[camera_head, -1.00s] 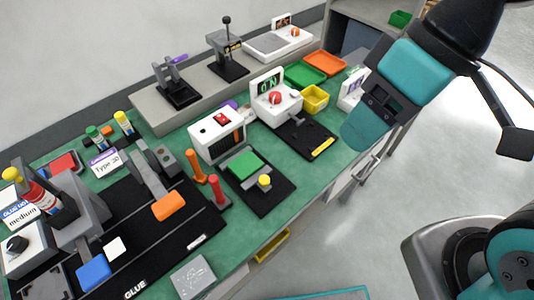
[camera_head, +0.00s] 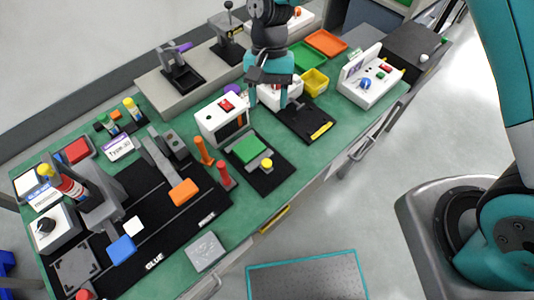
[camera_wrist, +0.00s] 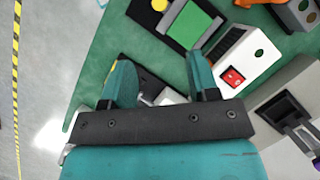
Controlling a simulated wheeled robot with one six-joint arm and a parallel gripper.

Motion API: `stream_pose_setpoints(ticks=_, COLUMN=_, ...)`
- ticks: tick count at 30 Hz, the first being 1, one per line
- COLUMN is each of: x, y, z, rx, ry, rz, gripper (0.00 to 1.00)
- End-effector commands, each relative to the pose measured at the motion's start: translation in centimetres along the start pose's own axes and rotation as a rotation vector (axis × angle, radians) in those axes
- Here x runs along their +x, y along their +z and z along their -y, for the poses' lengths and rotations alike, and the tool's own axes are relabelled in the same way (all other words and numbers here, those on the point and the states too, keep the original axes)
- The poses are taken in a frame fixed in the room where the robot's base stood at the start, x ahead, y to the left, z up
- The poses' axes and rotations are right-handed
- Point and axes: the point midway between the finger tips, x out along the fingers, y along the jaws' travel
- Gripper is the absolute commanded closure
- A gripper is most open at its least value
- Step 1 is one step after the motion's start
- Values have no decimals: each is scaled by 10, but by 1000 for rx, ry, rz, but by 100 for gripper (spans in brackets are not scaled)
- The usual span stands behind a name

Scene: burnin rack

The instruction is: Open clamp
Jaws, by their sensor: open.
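My gripper (camera_head: 268,100) is open over the white station with the black base plate (camera_head: 308,122). It hides most of that station's white housing. In the wrist view my two teal fingers (camera_wrist: 158,62) are apart, with a grey lever-like part (camera_wrist: 158,96) and white pieces beyond them, partly covered; I cannot tell whether they touch. Nothing is seen held. Which part is the clamp is unclear. On the black glue fixture at the left, a grey arm with an orange pad (camera_head: 184,192) and one with a blue pad (camera_head: 121,249) also look clamp-like.
A white box with a red switch (camera_head: 222,118) stands left of my gripper, beside a black plate with a green block (camera_head: 249,149). Green (camera_head: 305,56), orange (camera_head: 326,43) and yellow (camera_head: 314,82) trays lie behind. A white panel station (camera_head: 371,78) is right.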

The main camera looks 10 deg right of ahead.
Motion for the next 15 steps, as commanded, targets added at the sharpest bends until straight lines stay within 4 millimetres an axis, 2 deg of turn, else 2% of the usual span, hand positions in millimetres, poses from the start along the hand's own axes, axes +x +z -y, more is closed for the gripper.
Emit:
stream_pose_setpoints(ticks=5, x=30, y=2, z=0, rx=-3, ry=6, rz=5, gripper=45)
stream_pose_setpoints(ticks=15, x=108, y=3, z=-1, rx=-4, ry=6, rz=5, gripper=45)
